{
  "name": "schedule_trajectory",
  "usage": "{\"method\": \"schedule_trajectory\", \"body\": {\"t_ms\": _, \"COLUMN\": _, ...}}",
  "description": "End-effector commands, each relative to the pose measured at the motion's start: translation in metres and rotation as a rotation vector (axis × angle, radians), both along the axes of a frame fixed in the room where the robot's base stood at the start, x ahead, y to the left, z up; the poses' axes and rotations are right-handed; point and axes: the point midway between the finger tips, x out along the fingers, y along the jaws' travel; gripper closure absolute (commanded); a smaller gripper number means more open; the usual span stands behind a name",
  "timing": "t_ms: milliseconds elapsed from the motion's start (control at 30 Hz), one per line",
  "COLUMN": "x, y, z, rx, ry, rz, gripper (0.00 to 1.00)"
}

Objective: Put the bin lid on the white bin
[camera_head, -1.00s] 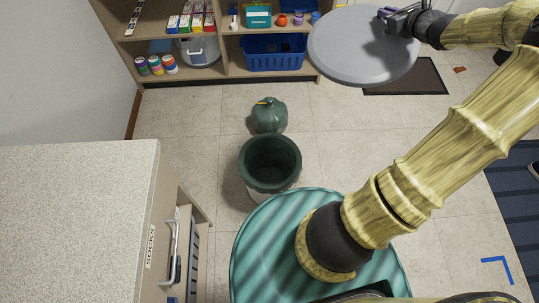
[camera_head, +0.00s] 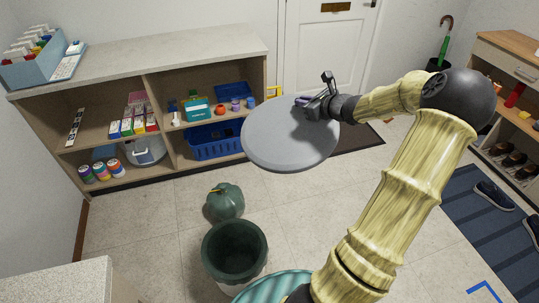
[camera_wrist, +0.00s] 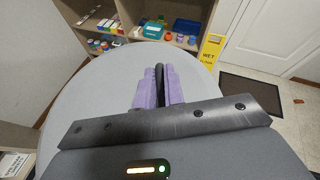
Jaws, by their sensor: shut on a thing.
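The bin lid (camera_head: 285,138) is a flat grey disc, held up in the air. My gripper (camera_head: 306,101) is at the lid's upper right part in the head view. In the wrist view, its purple fingers (camera_wrist: 158,88) are shut on the lid's thin dark handle (camera_wrist: 159,72), and the lid (camera_wrist: 95,95) spreads out under them. The white bin (camera_head: 243,287) stands on the floor at the lower middle of the head view. It is open, with a dark green rim and inside. The lid is apart from the bin, up and to the right of it in the picture.
A dark green rounded object (camera_head: 225,202) stands on the floor just behind the bin. A low shelf unit (camera_head: 170,62) with boxes and baskets lines the back wall. A yellow wet-floor sign (camera_wrist: 211,48) stands near a dark mat (camera_wrist: 250,90).

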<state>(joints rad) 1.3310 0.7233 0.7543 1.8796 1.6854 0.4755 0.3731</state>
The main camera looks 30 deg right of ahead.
Motion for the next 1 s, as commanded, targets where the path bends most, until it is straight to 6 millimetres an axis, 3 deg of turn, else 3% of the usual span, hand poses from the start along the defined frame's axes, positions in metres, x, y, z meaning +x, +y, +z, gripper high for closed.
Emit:
{"method": "schedule_trajectory", "body": {"t_ms": 200, "x": -0.005, "y": 0.068, "z": -0.073, "rx": 0.014, "ry": 0.002, "rz": 0.18, "gripper": 1.0}}
{"method": "schedule_trajectory", "body": {"t_ms": 500, "x": -0.035, "y": 0.183, "z": -0.154, "rx": 0.011, "ry": 0.0, "rz": 0.476, "gripper": 1.0}}
{"method": "schedule_trajectory", "body": {"t_ms": 700, "x": -0.07, "y": 0.262, "z": -0.187, "rx": 0.01, "ry": 0.0, "rz": 0.678, "gripper": 1.0}}
{"method": "schedule_trajectory", "body": {"t_ms": 800, "x": -0.086, "y": 0.292, "z": -0.195, "rx": 0.007, "ry": -0.001, "rz": 0.754, "gripper": 1.0}}
{"method": "schedule_trajectory", "body": {"t_ms": 1000, "x": -0.1, "y": 0.314, "z": -0.2, "rx": 0.0, "ry": -0.002, "rz": 0.813, "gripper": 1.0}}
